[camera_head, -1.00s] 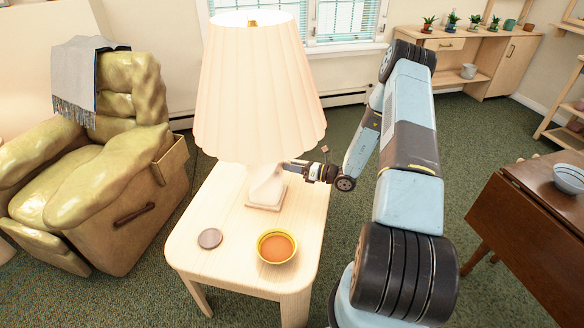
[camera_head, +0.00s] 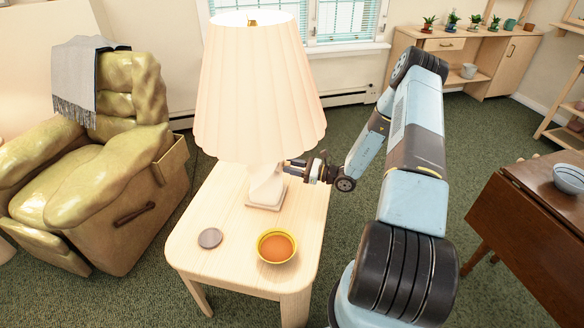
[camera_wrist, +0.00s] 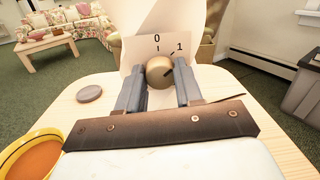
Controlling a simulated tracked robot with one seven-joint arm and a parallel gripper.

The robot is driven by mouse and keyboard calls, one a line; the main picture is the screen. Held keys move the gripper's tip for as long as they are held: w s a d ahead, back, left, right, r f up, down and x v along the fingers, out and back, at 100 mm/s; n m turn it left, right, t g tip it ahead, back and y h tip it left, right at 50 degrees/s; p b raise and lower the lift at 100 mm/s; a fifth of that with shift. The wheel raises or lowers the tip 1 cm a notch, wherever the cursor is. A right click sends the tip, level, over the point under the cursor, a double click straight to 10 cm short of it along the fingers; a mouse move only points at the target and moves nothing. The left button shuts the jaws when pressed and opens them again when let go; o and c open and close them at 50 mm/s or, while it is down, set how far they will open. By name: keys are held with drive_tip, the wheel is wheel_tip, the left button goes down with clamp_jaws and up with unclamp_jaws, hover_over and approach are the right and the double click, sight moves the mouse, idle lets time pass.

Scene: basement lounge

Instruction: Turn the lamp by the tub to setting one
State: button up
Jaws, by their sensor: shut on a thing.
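The lamp (camera_head: 258,85) has a pleated cream shade and a pale twisted base. It stands upright on a light wood table (camera_head: 190,262), behind the yellow tub (camera_head: 277,246) with orange contents. In the wrist view, a round brass knob (camera_wrist: 159,71) sits on the lamp's plate, marked 0 at the top and 1 at the upper right. A dark line on the knob appears to point up and right, towards the 1. My gripper (camera_head: 287,168) reaches the lamp base from the right. In the wrist view, my gripper (camera_wrist: 159,77) is shut on the knob, one finger on each side.
A dark round disc (camera_head: 210,238) lies on the table left of the tub. A green armchair (camera_head: 90,180) stands at left. A brown drop-leaf table (camera_head: 530,215) with a bowl (camera_head: 569,178) is at right.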

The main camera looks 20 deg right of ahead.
drive_tip(key=shift+d+f, duration=0.1)
drive_tip(key=shift+d, duration=0.05)
drive_tip(key=o, duration=1)
drive_tip(key=shift+o, duration=0.2)
drive_tip(key=v, duration=1.3)
drive_tip(key=shift+s+d, duration=0.2)
drive_tip(key=shift+d, duration=0.15)
